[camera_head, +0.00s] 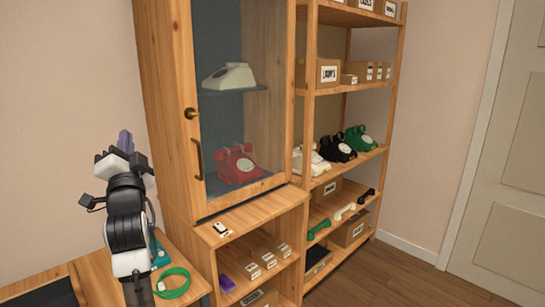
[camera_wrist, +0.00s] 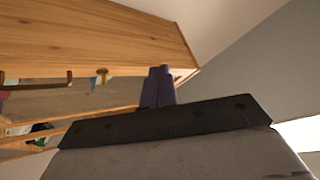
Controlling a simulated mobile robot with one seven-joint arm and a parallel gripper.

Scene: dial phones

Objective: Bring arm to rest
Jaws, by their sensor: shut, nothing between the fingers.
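My gripper (camera_head: 125,141) is raised at the left in the head view, in front of the pink wall and left of the wooden cabinet. Its purple fingers point up. In the wrist view the fingers (camera_wrist: 158,85) stand together, shut, with nothing between them. My arm is folded upright below the gripper and touches nothing that I can see.
The glass-door cabinet (camera_head: 176,100) is closed and holds a white phone (camera_head: 230,76) and a red phone (camera_head: 237,164). An open shelf (camera_head: 345,172) beside it carries phones, handsets and boxes. A green cable (camera_head: 173,283) lies on the desk near my arm. Floor at right is clear.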

